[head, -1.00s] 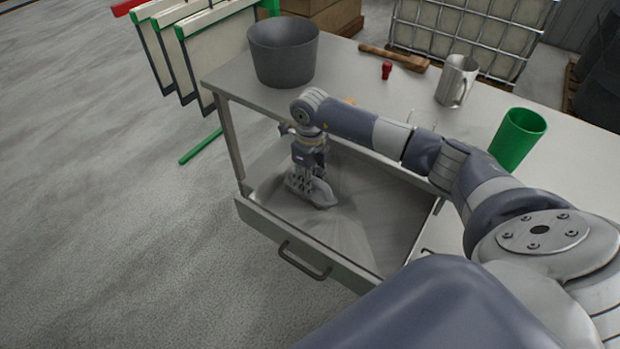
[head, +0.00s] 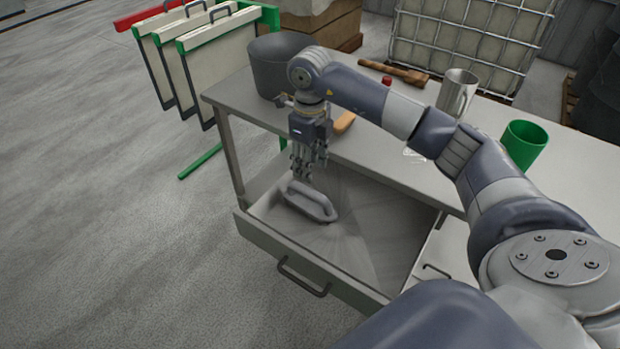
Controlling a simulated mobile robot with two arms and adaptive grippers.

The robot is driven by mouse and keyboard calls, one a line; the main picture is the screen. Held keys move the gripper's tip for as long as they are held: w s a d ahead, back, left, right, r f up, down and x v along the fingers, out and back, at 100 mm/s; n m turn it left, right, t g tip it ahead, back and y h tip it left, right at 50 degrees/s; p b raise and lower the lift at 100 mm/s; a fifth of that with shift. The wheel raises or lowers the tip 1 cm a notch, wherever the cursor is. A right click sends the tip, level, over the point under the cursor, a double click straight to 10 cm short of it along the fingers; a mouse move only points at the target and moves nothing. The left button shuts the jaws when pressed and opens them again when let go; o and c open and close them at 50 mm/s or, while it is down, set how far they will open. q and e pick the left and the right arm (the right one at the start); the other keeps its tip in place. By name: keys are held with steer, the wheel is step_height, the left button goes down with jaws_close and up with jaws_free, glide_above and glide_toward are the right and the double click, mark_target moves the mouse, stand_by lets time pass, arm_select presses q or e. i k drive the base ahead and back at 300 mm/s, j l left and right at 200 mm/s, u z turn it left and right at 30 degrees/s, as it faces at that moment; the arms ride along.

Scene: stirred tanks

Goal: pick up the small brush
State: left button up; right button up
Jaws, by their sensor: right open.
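A grey, elongated piece with a raised loop handle (head: 311,202) lies in the open drawer (head: 375,238); it may be the small brush, but no bristles show. My right gripper (head: 308,174) points down just above it, open and empty. The fingers appear clear of the handle. An orange-tan piece (head: 344,121) lies on the table behind the gripper, partly hidden, and I cannot tell what it is. My left gripper is not in view.
The steel table (head: 590,185) holds a dark grey bucket (head: 268,70), a wooden-handled mallet (head: 408,73), a small red item (head: 387,81), a metal jug (head: 456,95) and a green cup (head: 523,145). Framed panels (head: 215,80) stand left. The drawer's right part is bare.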

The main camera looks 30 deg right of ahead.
mark_target(347, 119)
steer(key=z, duration=1.3)
